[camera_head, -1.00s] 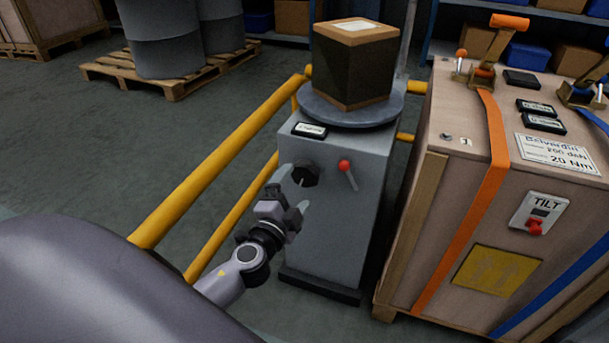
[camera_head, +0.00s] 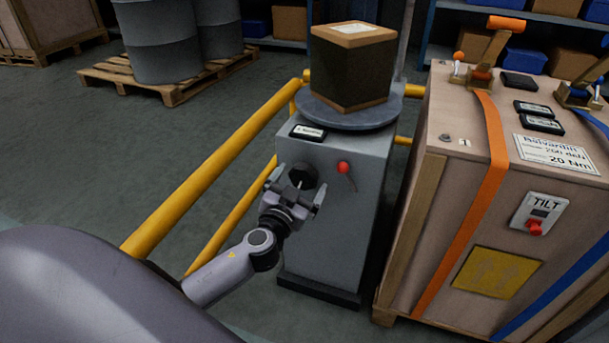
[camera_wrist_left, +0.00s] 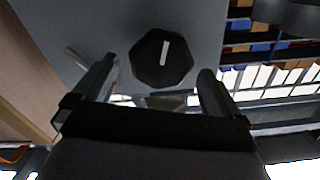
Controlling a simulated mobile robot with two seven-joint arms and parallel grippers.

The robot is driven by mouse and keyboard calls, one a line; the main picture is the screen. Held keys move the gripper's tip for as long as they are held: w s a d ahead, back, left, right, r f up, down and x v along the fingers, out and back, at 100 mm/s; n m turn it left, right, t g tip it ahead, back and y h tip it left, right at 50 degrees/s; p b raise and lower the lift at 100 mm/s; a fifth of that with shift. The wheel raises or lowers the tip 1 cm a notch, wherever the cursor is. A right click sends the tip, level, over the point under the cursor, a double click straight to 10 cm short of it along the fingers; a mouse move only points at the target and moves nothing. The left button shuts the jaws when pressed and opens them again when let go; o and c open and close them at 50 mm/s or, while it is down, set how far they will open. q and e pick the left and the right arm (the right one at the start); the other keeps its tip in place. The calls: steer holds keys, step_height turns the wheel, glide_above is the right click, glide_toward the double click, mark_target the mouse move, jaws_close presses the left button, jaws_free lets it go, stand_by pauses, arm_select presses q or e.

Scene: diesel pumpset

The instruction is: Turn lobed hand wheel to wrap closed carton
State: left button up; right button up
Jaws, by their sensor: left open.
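The black lobed hand wheel (camera_head: 303,174) sits on the front of a grey pedestal (camera_head: 350,215). In the left wrist view the wheel (camera_wrist_left: 160,58) shows a white pointer mark, nearly upright in the picture and slightly tilted. My left gripper (camera_head: 298,184) is open in front of the wheel. In the left wrist view its fingers (camera_wrist_left: 158,72) stand on either side of the wheel, with visible gaps. The carton (camera_head: 350,72) stands on the round turntable (camera_head: 312,108), with dark sides and a bare cardboard top and lower edge. My right gripper is not in view.
A red-knobbed lever (camera_head: 343,168) is on the pedestal, right of the wheel. Yellow rails (camera_head: 210,175) run along the left. A strapped crate (camera_head: 415,225) with a TILT switch (camera_head: 540,212) stands close on the right. Drums on a pallet (camera_head: 172,90) are behind left.

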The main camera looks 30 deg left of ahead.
mark_target(305, 181)
arm_select(q)
steer(key=shift+x, duration=1.65)
steer(key=c, duration=0.9)
steer(key=shift+c, duration=0.2)
steer(key=m, duration=0.6)
steer(key=shift+d+f+b, duration=0.1)
steer(key=shift+d+b, duration=0.05)
steer(key=shift+b, duration=0.2)
steer(key=m, duration=0.7)
steer(key=shift+d+f, duration=0.1)
steer(key=shift+f, duration=0.1)
